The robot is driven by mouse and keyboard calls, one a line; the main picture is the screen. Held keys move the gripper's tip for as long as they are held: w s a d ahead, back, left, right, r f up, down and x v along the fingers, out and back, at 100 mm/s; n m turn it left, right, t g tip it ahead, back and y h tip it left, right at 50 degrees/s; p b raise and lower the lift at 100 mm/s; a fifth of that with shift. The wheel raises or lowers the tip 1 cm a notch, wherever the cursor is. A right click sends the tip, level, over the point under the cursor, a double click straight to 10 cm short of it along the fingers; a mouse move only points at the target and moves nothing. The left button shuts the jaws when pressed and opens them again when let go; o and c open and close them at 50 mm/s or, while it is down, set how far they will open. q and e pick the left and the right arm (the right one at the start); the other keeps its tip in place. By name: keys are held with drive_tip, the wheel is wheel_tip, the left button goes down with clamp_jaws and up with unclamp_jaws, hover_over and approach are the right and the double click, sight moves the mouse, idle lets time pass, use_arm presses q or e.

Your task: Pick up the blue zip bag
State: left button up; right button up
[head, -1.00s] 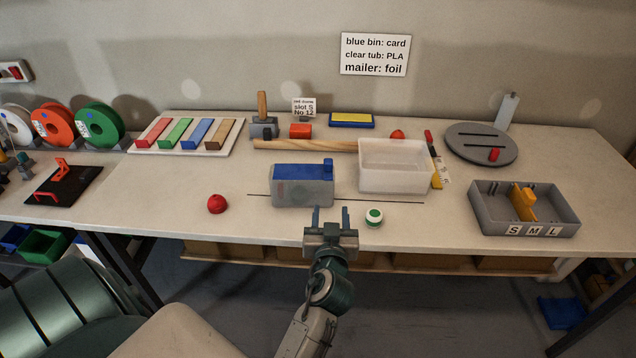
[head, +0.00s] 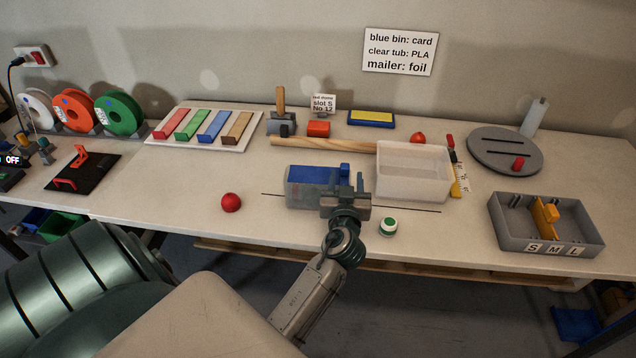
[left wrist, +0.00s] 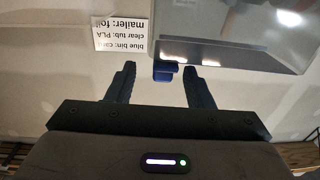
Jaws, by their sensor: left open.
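No thing in view is plainly a zip bag. In the left wrist view, a small blue piece (left wrist: 165,71) shows between the open fingertips of the left gripper (left wrist: 157,80); nothing is visibly held. Whether the fingers touch it I cannot tell. My right gripper is not in view.
A clear tub (head: 412,172) stands just right of the gripper. A green-and-white round pot (head: 388,227) and a red ball (head: 231,202) lie near the front edge. A grey tray (head: 520,235) is at the right. A wooden rod (head: 320,145) lies behind the block.

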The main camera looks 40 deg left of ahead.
sight(345, 173)
use_arm(q)
drive_tip(key=p+x, duration=0.1)
drive_tip(key=x, duration=0.2)
drive_tip(key=shift+a+r, duration=0.1)
drive_tip(key=shift+a, duration=0.25)
drive_tip(key=shift+w+a, duration=0.1)
drive_tip(key=shift+w, duration=0.15)
drive_tip(key=shift+s, duration=0.1)
drive_tip(key=shift+c, duration=1.1)
drive_tip(key=c, duration=0.7)
clamp_jaws()
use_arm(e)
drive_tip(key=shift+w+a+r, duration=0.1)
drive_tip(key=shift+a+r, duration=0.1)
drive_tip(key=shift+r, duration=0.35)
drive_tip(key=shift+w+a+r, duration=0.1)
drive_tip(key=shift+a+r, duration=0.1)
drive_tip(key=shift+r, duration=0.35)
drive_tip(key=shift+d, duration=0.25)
